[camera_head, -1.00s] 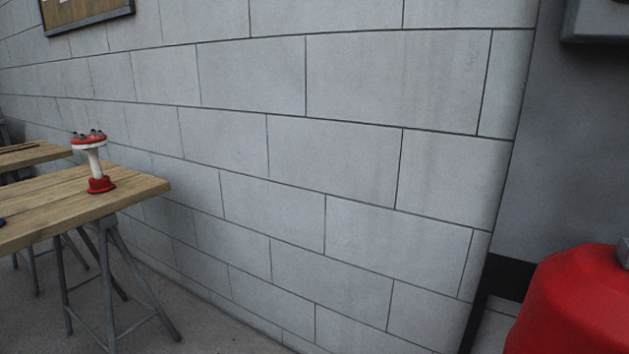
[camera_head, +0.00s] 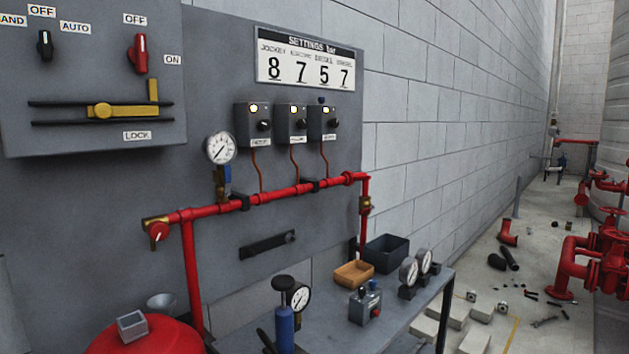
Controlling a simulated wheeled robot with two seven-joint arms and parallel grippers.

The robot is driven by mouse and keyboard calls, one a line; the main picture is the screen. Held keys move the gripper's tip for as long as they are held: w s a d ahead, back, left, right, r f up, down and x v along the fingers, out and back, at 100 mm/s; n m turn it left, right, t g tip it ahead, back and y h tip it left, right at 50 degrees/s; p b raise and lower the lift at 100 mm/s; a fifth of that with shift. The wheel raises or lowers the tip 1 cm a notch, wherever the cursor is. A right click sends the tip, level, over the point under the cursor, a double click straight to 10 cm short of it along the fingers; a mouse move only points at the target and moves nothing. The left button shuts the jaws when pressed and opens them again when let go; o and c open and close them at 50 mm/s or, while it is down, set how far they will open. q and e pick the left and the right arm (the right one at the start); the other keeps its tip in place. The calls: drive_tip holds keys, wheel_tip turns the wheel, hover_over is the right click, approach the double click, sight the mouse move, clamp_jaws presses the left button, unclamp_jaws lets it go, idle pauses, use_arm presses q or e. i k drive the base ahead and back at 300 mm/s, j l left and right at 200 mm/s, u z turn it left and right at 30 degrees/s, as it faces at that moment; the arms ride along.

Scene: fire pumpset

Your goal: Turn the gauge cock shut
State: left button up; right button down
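A round white-faced pressure gauge (camera_head: 221,148) is mounted on the grey panel (camera_head: 330,80). Below it is a small brass cock with a blue handle (camera_head: 225,178), joined to the red pipe (camera_head: 280,195). The blue handle appears to stand upright, roughly in line with the gauge stem; its exact angle is too small to be sure of. Neither of my grippers is in view.
A red vessel (camera_head: 150,338) stands at the lower left. A grey bench (camera_head: 400,318) below the panel holds gauges, a blue pump-like tool (camera_head: 285,325) and an orange box (camera_head: 354,273). Loose parts lie on the floor at right, beside red pipework (camera_head: 585,262).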

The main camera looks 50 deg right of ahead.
sight(227, 169)
drive_tip(key=z, duration=1.1)
